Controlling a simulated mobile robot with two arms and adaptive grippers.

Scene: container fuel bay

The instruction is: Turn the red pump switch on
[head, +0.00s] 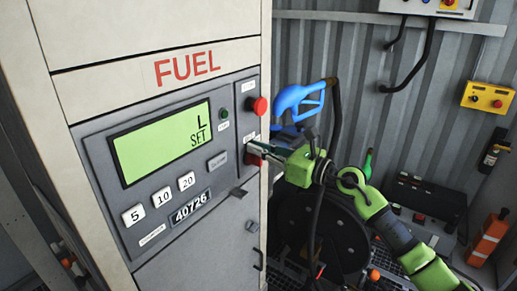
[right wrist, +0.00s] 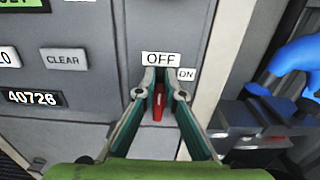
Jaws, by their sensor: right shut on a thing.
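The red pump switch (right wrist: 158,105) is on the grey front of the fuel pump (head: 165,52), below an "OFF" label (right wrist: 161,59). A smaller "ON" label (right wrist: 186,74) sits to the right of the "OFF" label. In the right wrist view the red handle stands about upright, its upper end toward "OFF". My right gripper (right wrist: 159,92) is shut on the switch, one finger on each side. In the head view my right gripper (head: 263,149) reaches the panel from the right and hides most of the switch. My left gripper is not in view.
A red round button (head: 260,106) and a small green one (head: 223,114) are above the switch. A green display (head: 160,145) reads "L SET". A blue fuel nozzle (head: 298,97) hangs just right of the pump, close to my right gripper. A black hose reel (head: 335,235) stands below.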

